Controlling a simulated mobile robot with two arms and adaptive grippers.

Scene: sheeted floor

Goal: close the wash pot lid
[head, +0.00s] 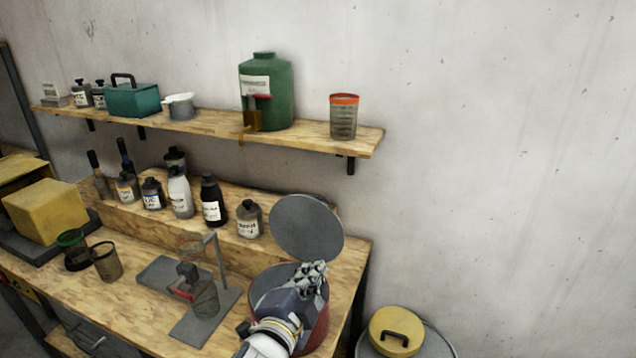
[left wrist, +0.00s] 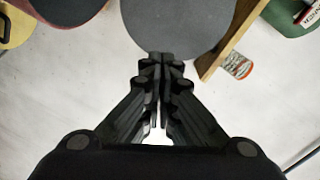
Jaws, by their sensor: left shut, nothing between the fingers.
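The wash pot (head: 321,328) is a reddish round pot at the front right end of the workbench. Its round grey lid (head: 307,227) stands open, tilted up at the pot's back edge. My left gripper (head: 316,268) is over the pot, in front of the lid's lower part, and hides much of the pot's opening. In the left wrist view the shut, empty fingers (left wrist: 162,60) point at the edge of the grey lid (left wrist: 175,22). I cannot tell whether they touch it. My right gripper is in neither view.
A metal stand (head: 205,318) is left of the pot. Several bottles (head: 213,200) line the raised back ledge. A wall shelf (head: 300,133) holds a green container (head: 268,92) and a cup (head: 344,118). A bin with a yellow lid (head: 396,331) stands on the right.

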